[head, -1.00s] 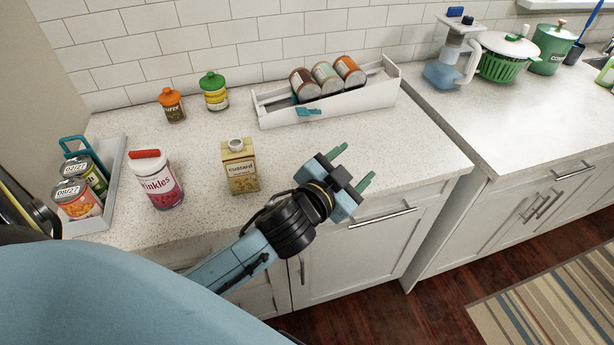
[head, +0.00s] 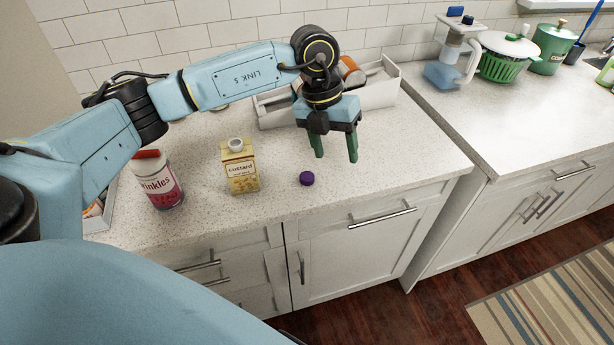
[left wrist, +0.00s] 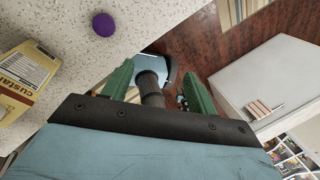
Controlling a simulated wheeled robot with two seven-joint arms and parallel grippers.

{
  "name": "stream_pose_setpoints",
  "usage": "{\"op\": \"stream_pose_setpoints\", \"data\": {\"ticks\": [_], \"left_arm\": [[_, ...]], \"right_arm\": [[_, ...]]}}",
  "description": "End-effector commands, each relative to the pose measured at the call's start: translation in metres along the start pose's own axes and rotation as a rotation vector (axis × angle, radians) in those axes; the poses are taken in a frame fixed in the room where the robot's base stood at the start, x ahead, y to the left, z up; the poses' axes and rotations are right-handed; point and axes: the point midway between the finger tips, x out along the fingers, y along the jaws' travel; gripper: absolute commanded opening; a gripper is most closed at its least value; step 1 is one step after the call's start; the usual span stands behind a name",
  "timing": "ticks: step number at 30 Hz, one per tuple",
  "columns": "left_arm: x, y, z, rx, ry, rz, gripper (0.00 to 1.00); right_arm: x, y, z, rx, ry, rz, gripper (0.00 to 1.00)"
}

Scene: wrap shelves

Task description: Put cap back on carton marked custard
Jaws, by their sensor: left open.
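The custard carton (head: 240,168) stands upright on the counter, its white round spout on top bare. It also shows at the left edge of the left wrist view (left wrist: 25,75). A purple cap (head: 307,179) lies on the counter to the right of the carton; it shows too in the left wrist view (left wrist: 104,25). My left gripper (head: 336,158) is open and empty, fingers pointing down, above the counter behind and to the right of the cap. Its green fingers show in the left wrist view (left wrist: 158,90). My right gripper is not in view.
A sprinkles jar (head: 158,182) stands left of the carton. A white rack (head: 375,95) with cans is behind my gripper, partly hidden by my arm. A pitcher (head: 452,60) and a green colander (head: 505,65) stand on the right counter. The counter around the cap is clear.

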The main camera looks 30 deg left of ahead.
Motion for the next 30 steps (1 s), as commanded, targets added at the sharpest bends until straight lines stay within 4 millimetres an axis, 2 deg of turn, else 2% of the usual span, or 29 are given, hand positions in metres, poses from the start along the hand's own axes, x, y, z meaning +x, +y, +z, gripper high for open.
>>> {"op": "stream_pose_setpoints", "data": {"ticks": [1,3,6,17,20,30], "left_arm": [[-0.011,0.02,0.006,-0.03,-0.01,0.082,0.58],[-0.022,0.04,0.009,-0.067,-0.015,0.172,0.58],[-0.032,0.056,0.011,-0.1,-0.019,0.242,0.58],[-0.034,0.061,0.011,-0.108,-0.018,0.261,0.58],[-0.026,0.062,0.011,-0.108,-0.015,0.26,0.58],[0.033,0.077,0.011,-0.107,-0.015,0.259,0.58]], "right_arm": [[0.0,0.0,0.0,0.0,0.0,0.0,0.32],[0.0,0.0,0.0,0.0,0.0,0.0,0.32],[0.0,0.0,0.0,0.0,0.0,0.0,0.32],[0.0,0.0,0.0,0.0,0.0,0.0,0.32],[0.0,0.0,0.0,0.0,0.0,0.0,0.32],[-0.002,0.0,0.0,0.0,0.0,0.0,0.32]]}}
